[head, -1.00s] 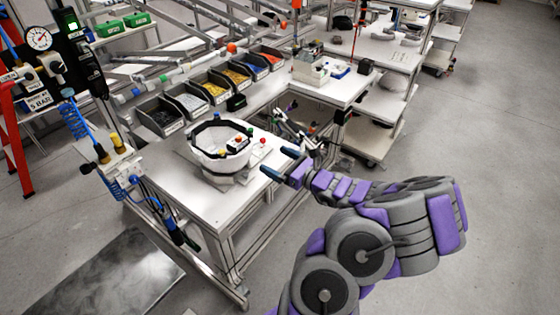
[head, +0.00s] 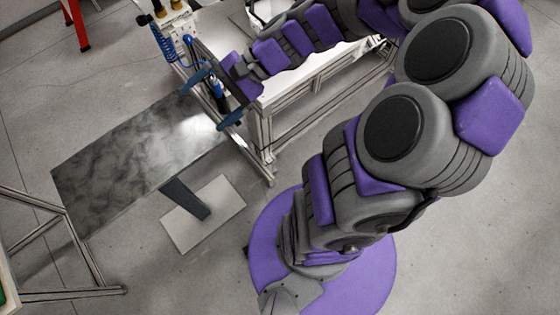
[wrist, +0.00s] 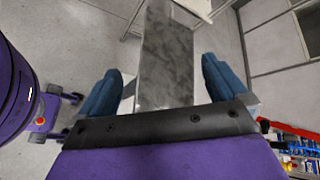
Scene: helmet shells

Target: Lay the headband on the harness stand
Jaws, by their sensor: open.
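My gripper (head: 213,98) is open and empty, with blue fingers apart, between the white bench's left end and a grey mottled slab (head: 125,165). In the wrist view the gripper (wrist: 165,85) has the slab (wrist: 166,50) between and beyond its fingers. Nothing is between the fingertips at close range. A white piece with a dark edge (head: 265,12) shows at the top of the head view, mostly cut off and hidden by my arm. I cannot tell whether it is the headband or the harness stand. Neither is clearly identifiable now.
The white bench (head: 325,72) lies under my forearm. Blue coiled hoses (head: 170,45) hang at its left end. The slab appears raised on a dark post (head: 187,199) above a pale base plate (head: 205,213). A metal frame (head: 60,235) stands lower left. Floor between is clear.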

